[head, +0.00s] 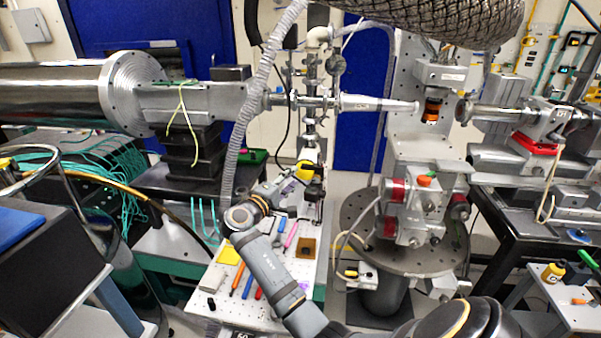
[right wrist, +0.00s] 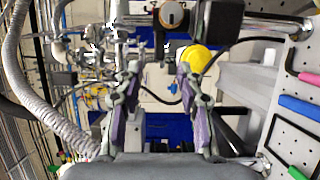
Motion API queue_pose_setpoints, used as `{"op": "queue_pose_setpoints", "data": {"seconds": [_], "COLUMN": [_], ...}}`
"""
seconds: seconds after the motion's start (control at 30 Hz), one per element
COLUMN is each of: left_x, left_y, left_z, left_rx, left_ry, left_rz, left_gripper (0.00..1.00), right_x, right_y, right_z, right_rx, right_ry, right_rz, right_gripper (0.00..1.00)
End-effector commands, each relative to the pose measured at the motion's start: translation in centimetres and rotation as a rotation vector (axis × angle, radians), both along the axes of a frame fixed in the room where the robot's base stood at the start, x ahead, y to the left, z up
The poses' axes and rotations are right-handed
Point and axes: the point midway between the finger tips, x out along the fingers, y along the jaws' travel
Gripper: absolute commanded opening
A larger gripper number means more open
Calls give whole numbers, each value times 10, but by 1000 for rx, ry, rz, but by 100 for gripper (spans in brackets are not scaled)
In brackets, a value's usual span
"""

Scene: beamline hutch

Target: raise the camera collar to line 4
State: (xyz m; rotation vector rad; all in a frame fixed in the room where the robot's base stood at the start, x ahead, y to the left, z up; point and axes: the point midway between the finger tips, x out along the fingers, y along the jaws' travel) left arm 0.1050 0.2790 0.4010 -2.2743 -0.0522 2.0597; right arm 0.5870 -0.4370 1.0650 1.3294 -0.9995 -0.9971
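My right gripper (head: 309,190) is at the end of the grey arm, above the white perforated board, beside the upright post assembly (head: 312,100). In the right wrist view its two purple-padded fingers (right wrist: 157,90) stand apart with nothing gripped between them. A yellow rounded part (right wrist: 193,60) shows just past the right finger; a yellow part also shows by the gripper in the head view (head: 304,172). A dark block with a round dial (right wrist: 172,15) is at the top of the wrist view. I cannot tell which part is the camera collar, and no numbered lines are legible. My left gripper is out of view.
Several tools and a small brown box (head: 307,247) lie on the white board (head: 217,275). A ribbed grey hose (head: 262,85) hangs close to my right arm. The horizontal beam pipe (head: 375,104) crosses above. A round stage (head: 355,215) stands to the right.

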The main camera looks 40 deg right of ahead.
Motion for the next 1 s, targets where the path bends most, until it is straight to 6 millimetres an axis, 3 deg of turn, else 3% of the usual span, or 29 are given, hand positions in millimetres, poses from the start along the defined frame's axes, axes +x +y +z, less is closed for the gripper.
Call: {"op": "queue_pose_setpoints", "data": {"seconds": [0.1,0.3,1.0], "left_x": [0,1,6], "left_y": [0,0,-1], "left_z": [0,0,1], "left_rx": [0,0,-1], "left_ry": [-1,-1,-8], "left_rz": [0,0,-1], "left_gripper": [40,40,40], "right_x": [-7,-13,-14], "right_y": [25,45,46], "right_z": [-1,0,0], "right_rx": [4,1,-1], "right_ry": [-1,-1,0], "right_rz": [1,0,-1], "right_gripper": [38,38,38]}}
